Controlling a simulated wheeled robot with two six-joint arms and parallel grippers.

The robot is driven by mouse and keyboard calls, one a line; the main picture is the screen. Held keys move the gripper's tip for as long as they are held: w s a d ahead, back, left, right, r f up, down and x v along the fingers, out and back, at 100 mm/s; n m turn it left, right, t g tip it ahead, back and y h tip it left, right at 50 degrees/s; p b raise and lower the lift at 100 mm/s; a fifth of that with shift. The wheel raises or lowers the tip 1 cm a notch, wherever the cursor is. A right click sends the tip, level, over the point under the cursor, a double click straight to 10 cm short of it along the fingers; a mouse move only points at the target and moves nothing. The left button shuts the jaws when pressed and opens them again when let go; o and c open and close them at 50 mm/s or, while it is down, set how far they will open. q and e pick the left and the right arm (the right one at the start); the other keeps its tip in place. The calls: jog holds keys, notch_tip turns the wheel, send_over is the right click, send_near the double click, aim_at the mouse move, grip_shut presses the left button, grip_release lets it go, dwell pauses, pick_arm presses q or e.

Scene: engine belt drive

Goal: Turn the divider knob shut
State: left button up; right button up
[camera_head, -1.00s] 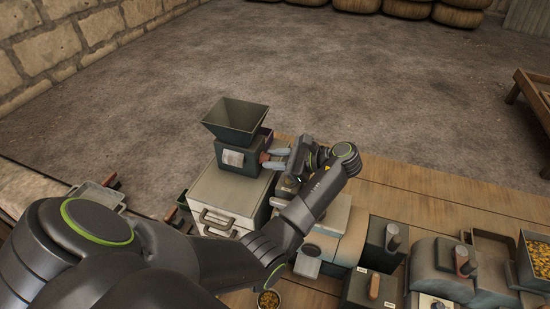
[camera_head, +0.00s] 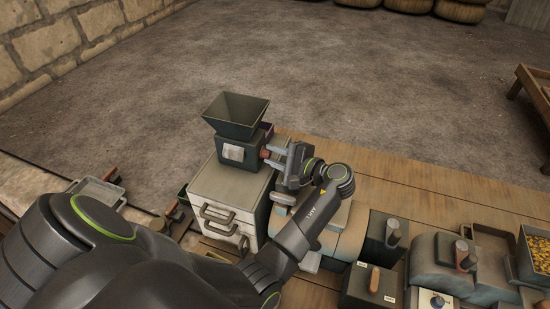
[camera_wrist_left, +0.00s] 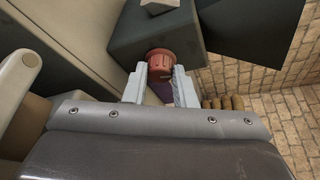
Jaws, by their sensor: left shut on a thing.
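The divider knob is a small round red knob (camera_wrist_left: 160,64) on the side of the dark hopper box (camera_wrist_left: 202,33). In the head view the knob (camera_head: 264,153) sits on the right side of the box (camera_head: 238,152), under a flared square funnel (camera_head: 236,114). My left gripper (camera_head: 275,154) reaches it from the right. In the left wrist view the gripper (camera_wrist_left: 160,75) has its pale fingers at either side of the knob, shut on it. The fingers hide part of the knob in the head view. My right gripper is out of view.
The hopper box stands on a pale cabinet (camera_head: 207,187) with handles. Machine blocks with levers (camera_head: 392,233) and a bin of yellow pieces (camera_head: 537,252) stand to the right. Bare wooden planks (camera_head: 440,187) lie behind them.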

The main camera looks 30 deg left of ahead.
pick_arm(q)
jog(key=shift+f+n+t+y+b, duration=0.15)
jog(key=shift+n+t+y+b, duration=0.2)
jog(key=shift+n+b, duration=0.7)
jog(key=o, duration=1)
